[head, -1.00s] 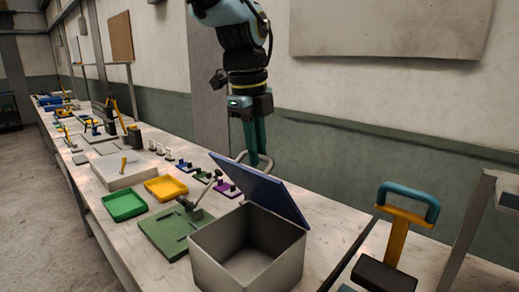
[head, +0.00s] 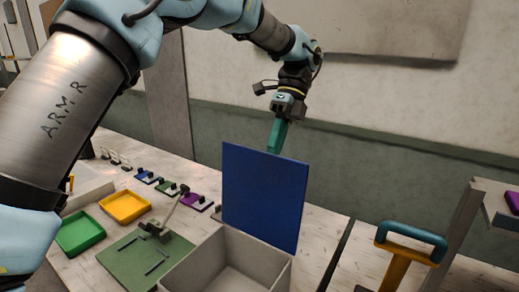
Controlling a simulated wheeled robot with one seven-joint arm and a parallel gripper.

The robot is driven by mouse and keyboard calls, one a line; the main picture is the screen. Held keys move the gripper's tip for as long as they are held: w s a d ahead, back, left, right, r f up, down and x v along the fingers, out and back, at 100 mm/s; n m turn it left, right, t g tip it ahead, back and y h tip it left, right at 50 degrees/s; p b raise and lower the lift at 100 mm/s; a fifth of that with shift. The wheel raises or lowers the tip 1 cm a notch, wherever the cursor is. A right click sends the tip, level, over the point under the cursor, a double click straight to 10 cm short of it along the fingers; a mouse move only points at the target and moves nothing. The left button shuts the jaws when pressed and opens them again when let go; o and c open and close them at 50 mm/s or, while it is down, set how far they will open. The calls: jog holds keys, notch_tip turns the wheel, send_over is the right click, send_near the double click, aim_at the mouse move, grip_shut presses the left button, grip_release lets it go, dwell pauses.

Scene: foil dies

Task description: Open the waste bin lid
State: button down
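The waste bin (head: 250,262) is a grey open-topped box on the bench, at the bottom middle of the head view. Its blue lid (head: 264,196) stands about upright at the bin's back edge, and the inside of the bin shows empty. My gripper (head: 274,150) is behind the lid's top edge, pointing down. Its teal fingers overlap in this view and their tips are partly hidden by the lid. I cannot tell whether they touch the lid or how far apart they are. The lid's handle is hidden.
A green plate with a lever (head: 118,267), a green tray (head: 80,234) and a yellow tray (head: 125,207) lie left of the bin. Small coloured blocks stand behind them. A blue-handled orange tool (head: 398,258) and a shelf post (head: 463,230) are at the right.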

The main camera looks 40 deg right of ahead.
jog(key=shift+d+f, duration=0.3)
jog(key=c, duration=0.9)
grip_release()
jog(key=shift+r, duration=0.1)
jog(key=shift+w, duration=0.1)
